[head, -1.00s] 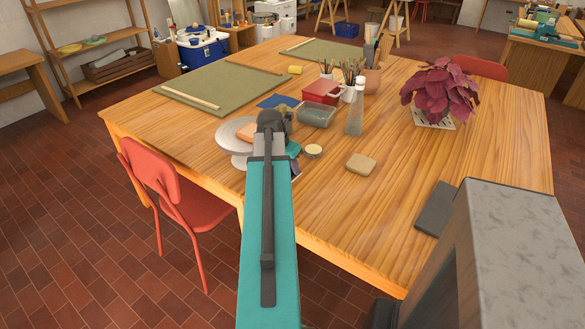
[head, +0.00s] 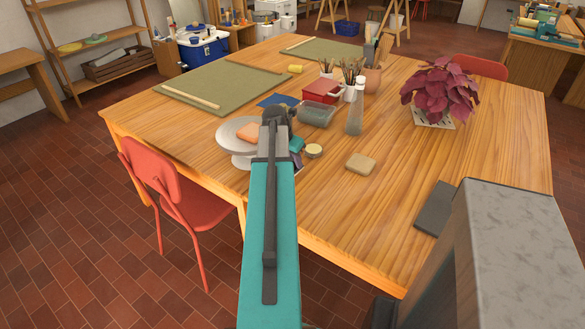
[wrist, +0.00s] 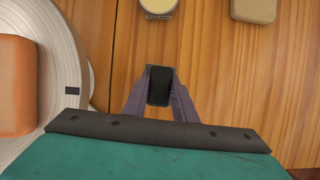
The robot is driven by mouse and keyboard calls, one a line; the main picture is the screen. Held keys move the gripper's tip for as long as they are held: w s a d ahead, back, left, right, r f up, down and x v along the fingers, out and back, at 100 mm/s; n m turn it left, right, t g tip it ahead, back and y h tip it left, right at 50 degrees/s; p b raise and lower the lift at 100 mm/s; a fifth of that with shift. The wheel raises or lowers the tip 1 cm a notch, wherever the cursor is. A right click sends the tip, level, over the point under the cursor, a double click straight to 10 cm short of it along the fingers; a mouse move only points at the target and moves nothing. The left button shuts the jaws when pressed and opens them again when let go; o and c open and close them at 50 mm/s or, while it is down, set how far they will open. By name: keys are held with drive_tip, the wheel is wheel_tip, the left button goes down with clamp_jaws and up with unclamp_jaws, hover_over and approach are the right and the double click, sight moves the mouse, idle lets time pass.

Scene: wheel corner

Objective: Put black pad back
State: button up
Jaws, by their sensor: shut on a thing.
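My gripper (wrist: 160,98) is shut on the black pad (wrist: 159,84), a small dark block between its two purple fingers in the wrist view. Bare table wood shows around the pad. I cannot tell how far above the table it is. In the head view my own arm hides the pad, and only a bit of my gripper (head: 297,160) shows. The pale round wheel (wrist: 70,40) is left of my gripper, apart from the pad, with an orange block (wrist: 16,85) on it. A small black mark (wrist: 72,90) shows on the wheel's rim.
A round yellowish tin (head: 313,151) and a tan block (head: 360,163) lie right of my gripper. A dark slab (head: 434,208) lies at the table's right. The front middle is clear.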

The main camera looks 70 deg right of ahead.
drive_tip(key=shift+a+f+p, duration=0.1)
drive_tip(key=shift+f+p, duration=0.55)
drive_tip(key=shift+f, duration=0.7)
drive_tip(key=shift+f, duration=0.2)
drive_tip(key=o, duration=1)
drive_tip(key=shift+f+b, duration=0.15)
drive_tip(key=shift+b, duration=0.4)
drive_tip(key=b+v, duration=0.1)
drive_tip(key=v, duration=1.3)
